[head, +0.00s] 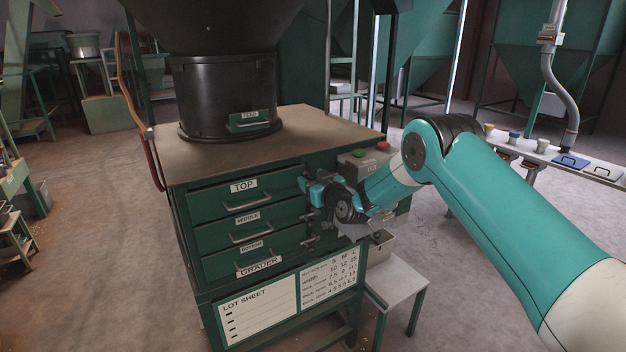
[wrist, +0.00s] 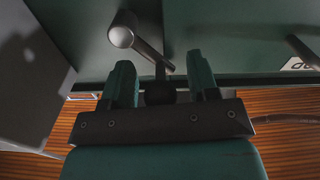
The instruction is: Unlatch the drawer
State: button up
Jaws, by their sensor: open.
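The green grader cabinet has three drawers, labelled TOP (head: 243,186), MIDDLE and BOTTOM, and all look shut. My gripper (head: 308,186) is at the right end of the top drawer (head: 215,203) and covers that drawer's latch in the head view. In the wrist view, a grey latch lever with a round knob (wrist: 121,35) slants down toward the gap between the fingers. My gripper (wrist: 160,80) is open there, one finger on each side of the lever's lower end. I cannot tell whether either finger touches it.
Latches of the middle (head: 308,216) and bottom drawers stick out just below my gripper. A grey box with green and red buttons (head: 368,160) is at the cabinet's right side. A small white table (head: 398,285) stands below.

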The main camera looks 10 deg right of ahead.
jog(key=c, duration=0.9)
jog(key=shift+f+b, duration=0.1)
jog(key=shift+b, duration=0.3)
jog(key=shift+d+m+b, duration=0.1)
jog(key=shift+m+b, duration=0.6)
jog(key=m+b, duration=0.2)
jog(key=shift+w+d+b, duration=0.1)
jog(key=shift+d+b, duration=0.25)
jog(key=shift+b, duration=0.05)
jog(key=m+b, duration=0.1)
jog(key=d+m+b, duration=0.1)
jog(key=m+b, duration=0.1)
jog(key=m, duration=0.1)
jog(key=shift+w+d+r, duration=0.15)
jog(key=shift+w+r, duration=0.1)
jog(key=shift+r, duration=0.15)
jog(key=shift+d+r+m+b, duration=0.1)
jog(key=shift+r+m+b, duration=0.05)
jog(key=shift+m+b, duration=0.35)
jog(key=shift+r, duration=0.15)
